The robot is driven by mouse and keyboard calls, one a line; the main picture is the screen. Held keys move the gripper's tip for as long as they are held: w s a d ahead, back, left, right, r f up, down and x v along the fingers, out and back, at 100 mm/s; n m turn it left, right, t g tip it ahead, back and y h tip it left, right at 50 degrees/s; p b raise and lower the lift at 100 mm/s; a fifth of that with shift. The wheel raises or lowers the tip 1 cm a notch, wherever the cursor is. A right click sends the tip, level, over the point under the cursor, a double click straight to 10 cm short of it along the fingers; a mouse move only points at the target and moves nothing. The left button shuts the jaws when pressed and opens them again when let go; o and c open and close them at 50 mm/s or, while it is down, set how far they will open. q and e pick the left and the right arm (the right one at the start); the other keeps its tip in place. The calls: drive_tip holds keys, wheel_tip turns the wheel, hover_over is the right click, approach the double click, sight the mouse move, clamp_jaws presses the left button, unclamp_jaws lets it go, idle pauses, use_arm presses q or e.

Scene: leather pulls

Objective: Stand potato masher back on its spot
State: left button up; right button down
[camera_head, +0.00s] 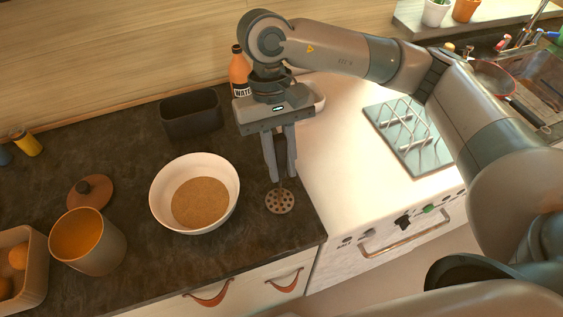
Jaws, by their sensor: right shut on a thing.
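The potato masher (280,201) is at the right end of the dark counter, with its round perforated plate low, at or just above the counter surface. My right gripper (281,178) points down and is shut on the masher's upper part, which the fingers mostly hide. The masher looks roughly upright. I cannot tell whether its plate touches the counter. My left gripper is not in view.
A white bowl (226,211) with brown contents stands just left of the masher. A dark bin (191,115) and an orange bottle (238,72) stand behind. An open pot (87,240) and its lid (91,191) are left. The stove (345,150) adjoins on the right.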

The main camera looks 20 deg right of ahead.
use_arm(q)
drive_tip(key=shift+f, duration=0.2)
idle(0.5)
use_arm(e)
drive_tip(key=c, duration=1.5)
unclamp_jaws()
drive_tip(key=shift+c, duration=0.2)
drive_tip(key=shift+b+v, duration=0.5)
drive_tip(key=shift+v, duration=0.25)
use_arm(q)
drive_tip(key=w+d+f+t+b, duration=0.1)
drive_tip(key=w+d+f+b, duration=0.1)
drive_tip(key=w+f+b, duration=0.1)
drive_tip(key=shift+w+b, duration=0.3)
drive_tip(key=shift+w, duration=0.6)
use_arm(e)
drive_tip(key=v, duration=1.6)
